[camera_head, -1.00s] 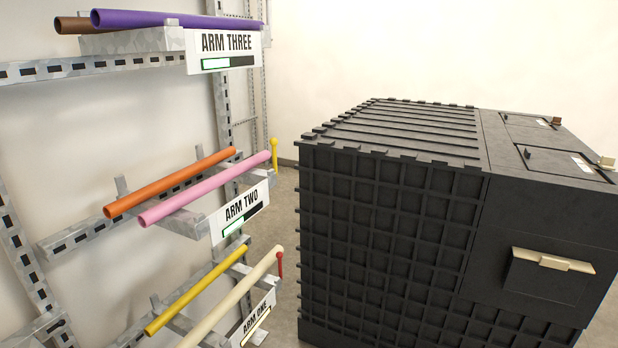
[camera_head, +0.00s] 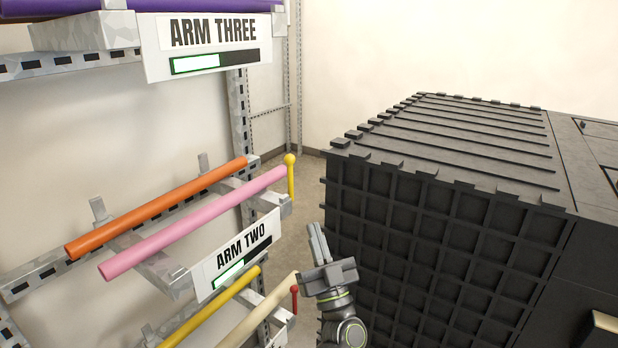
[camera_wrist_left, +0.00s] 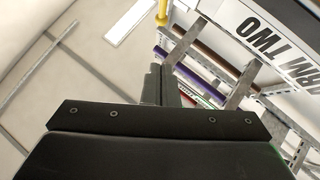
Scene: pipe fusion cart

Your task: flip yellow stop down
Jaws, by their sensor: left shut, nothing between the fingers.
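The yellow stop (camera_head: 290,178) is a short rod with a round knob on top. It stands upright at the outer end of the ARM TWO rack arm, beside the end of the pink pipe (camera_head: 195,222). My left gripper (camera_head: 318,240) is shut and empty, pointing up, below and to the right of the stop and apart from it. In the left wrist view the closed fingers (camera_wrist_left: 160,88) show in the middle, and part of the yellow stop (camera_wrist_left: 162,14) shows at the top edge. My right gripper is out of view.
A large black ribbed case (camera_head: 440,230) stands close to the right of my left gripper. The ARM TWO sign (camera_head: 240,254) hangs below the pink pipe. A red stop (camera_head: 294,298) is on the lower arm. An orange pipe (camera_head: 160,207) lies behind the pink one.

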